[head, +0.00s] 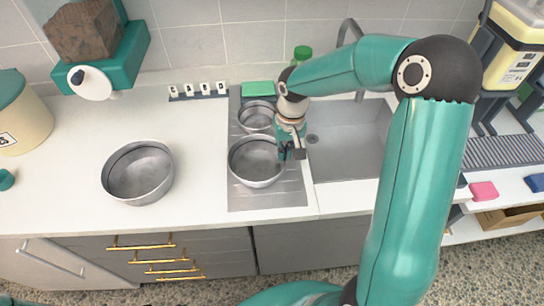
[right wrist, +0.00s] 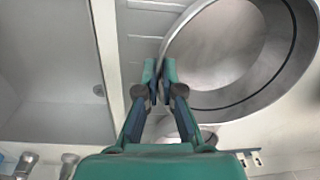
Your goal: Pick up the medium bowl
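The medium bowl (head: 256,163), a grey metal bowl, is upright over the grey drainboard, between a larger and a smaller bowl. My right gripper (head: 291,151) is at its right rim. In the right wrist view, the bowl (right wrist: 225,50) fills the upper right, and my gripper's fingers (right wrist: 158,75) are close together with the bowl's rim between them. The gripper looks shut on that rim. I cannot tell whether the bowl's base touches the drainboard. My left gripper is not in view.
The large bowl (head: 138,173) stands on the counter to the left. The small bowl (head: 257,117) is just behind the medium one. The sink (head: 345,150) is to the right. A green sponge (head: 258,89) and a green-capped bottle (head: 302,54) are at the back.

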